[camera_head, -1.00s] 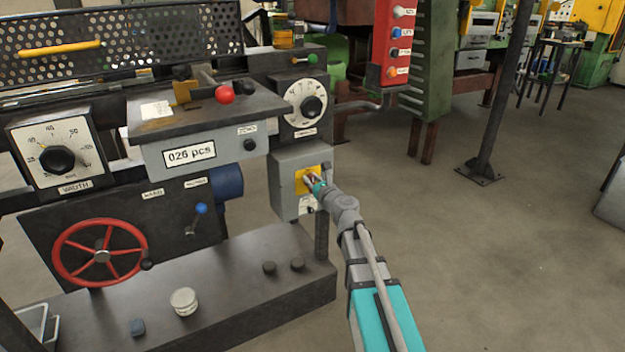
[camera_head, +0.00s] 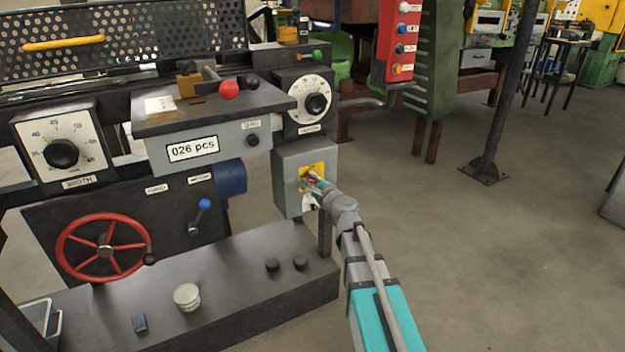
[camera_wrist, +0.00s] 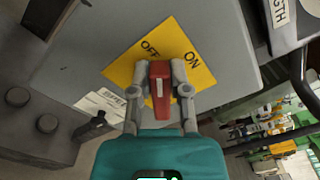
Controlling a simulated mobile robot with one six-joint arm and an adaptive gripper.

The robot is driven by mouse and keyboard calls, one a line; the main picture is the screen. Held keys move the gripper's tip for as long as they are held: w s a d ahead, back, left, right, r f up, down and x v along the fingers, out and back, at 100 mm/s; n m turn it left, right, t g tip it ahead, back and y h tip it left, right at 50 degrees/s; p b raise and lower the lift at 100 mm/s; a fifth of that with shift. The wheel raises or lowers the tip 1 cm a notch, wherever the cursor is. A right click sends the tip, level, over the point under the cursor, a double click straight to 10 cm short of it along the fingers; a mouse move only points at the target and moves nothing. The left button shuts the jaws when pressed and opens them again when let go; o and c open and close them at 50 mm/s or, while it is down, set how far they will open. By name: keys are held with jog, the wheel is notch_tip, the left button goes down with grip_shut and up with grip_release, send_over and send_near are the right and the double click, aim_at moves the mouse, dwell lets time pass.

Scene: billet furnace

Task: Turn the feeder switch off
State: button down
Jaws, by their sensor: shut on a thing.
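The feeder switch has a red handle (camera_wrist: 160,84) with a white mark, set on a yellow plate (camera_wrist: 122,71) lettered OFF and ON. In the head view the yellow plate (camera_head: 313,169) is on the front of a grey box (camera_head: 288,160) below a round white dial. My gripper (camera_wrist: 161,70) is shut on the red handle, one finger on each side. In the wrist view the handle's far end lies below the gap between OFF and ON, nearer to OFF. In the head view my gripper (camera_head: 314,180) hides most of the handle.
A white dial (camera_head: 316,102) sits just above the box, and a counter panel (camera_head: 205,148) reading "026 pcs" stands left of it. A red handwheel (camera_head: 104,248) and a blue-knobbed lever (camera_head: 204,205) are lower left. The floor (camera_head: 480,270) to the right is open.

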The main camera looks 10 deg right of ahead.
jog(key=n, duration=0.3)
jog(key=shift+a+f+n+b, duration=0.15)
jog(key=shift+f+n+b, duration=0.15)
jog(key=shift+f+n, duration=0.25)
jog(key=shift+n, duration=1.45)
jog(key=c, duration=0.6)
grip_release()
jog(key=shift+v, duration=5.95)
jog(key=shift+a, duration=0.1)
